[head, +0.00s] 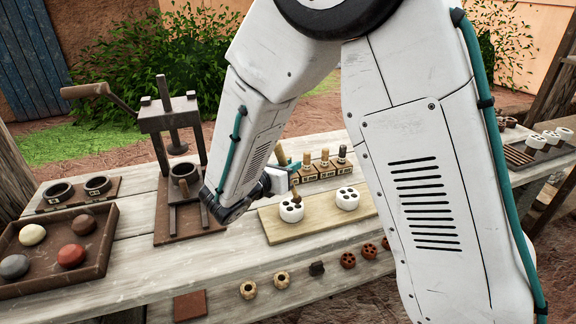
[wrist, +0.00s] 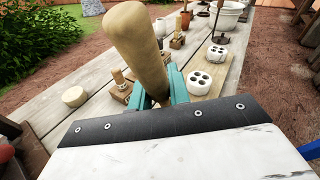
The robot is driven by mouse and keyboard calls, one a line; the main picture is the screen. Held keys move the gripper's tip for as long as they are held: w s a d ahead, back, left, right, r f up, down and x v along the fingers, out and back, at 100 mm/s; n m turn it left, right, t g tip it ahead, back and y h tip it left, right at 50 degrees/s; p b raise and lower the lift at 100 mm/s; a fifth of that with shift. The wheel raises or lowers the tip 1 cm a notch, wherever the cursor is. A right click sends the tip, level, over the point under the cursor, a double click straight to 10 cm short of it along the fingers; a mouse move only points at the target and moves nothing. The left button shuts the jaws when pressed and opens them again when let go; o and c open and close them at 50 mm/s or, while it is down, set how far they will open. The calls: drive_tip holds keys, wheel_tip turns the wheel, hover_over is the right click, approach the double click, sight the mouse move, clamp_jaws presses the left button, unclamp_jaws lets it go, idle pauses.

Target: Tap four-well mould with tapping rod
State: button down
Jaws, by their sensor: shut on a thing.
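Two white round moulds with several dark wells stand on a pale board (head: 278,232): the left mould (head: 291,212) and the right mould (head: 347,200). Both show in the wrist view, one nearer (wrist: 200,83) and one farther (wrist: 217,55). My gripper (head: 284,181) is shut on the wooden tapping rod, whose thick handle (wrist: 138,45) rises between the teal fingers (wrist: 160,88) in the wrist view. In the head view a brown end shows just over the left mould. The rod's lower end is hidden in the wrist view, and I cannot tell whether it touches.
A press (head: 175,120) with a crank stands left of the board. A tray (head: 60,280) of balls lies at far left. Labelled stamps (head: 325,168) stand behind the moulds. Several small pieces (head: 281,280) line the table's front edge.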

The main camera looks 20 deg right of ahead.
drive_tip(key=shift+f, duration=0.9)
drive_tip(key=shift+s+f, duration=0.1)
drive_tip(key=shift+f, duration=0.15)
wheel_tip(320, 180, up, 6)
idle(0.7)
idle(0.6)
